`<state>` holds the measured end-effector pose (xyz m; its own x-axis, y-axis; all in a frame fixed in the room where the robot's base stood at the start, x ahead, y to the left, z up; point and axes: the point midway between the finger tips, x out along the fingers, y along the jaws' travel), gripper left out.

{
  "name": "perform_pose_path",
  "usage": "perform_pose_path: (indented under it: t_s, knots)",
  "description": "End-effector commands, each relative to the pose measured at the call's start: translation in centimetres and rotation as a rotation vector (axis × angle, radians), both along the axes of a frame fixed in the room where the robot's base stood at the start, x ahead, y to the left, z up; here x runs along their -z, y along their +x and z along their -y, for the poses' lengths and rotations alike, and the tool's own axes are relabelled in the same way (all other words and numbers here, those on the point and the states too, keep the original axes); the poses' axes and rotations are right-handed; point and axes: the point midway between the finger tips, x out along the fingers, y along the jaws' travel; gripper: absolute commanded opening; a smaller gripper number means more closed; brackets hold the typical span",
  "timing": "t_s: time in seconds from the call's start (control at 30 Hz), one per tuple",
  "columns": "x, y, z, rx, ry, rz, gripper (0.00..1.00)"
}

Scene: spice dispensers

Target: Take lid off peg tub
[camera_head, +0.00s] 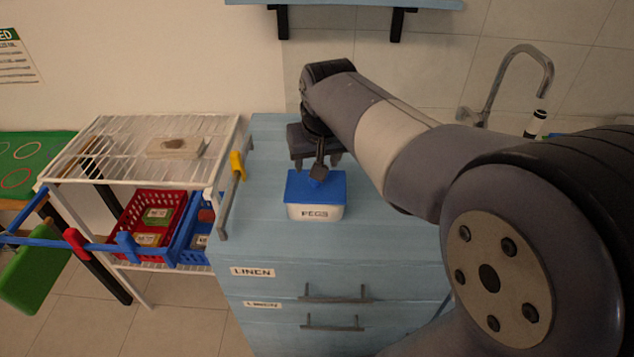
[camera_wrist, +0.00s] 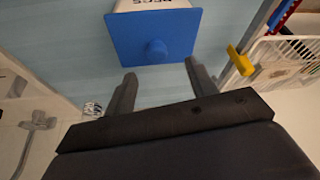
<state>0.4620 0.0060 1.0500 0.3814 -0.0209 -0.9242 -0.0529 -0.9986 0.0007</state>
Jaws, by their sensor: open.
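The peg tub (camera_head: 314,212) is a white box marked "PEGS" on top of the light blue cabinet.
A white wire rack (camera_head: 100,150) with a red basket (camera_head: 150,218) and a blue basket stands left of the cabinet. A yellow clip (camera_head: 237,165) is on the cabinet's left edge. A tap (camera_head: 510,75) is at the back right. The cabinet top around the tub is clear.

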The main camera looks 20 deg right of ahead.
Motion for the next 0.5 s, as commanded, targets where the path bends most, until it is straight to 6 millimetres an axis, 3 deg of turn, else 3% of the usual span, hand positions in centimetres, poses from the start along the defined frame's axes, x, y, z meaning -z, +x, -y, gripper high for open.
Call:
perform_pose_path:
  t_s: [0.27, 0.5]
  knots:
    - [2.4, 0.8, 0.2, 0.000, 0.000, -0.002, 0.54]
    - [5.7, 2.1, 0.4, -0.001, 0.000, -0.002, 0.54]
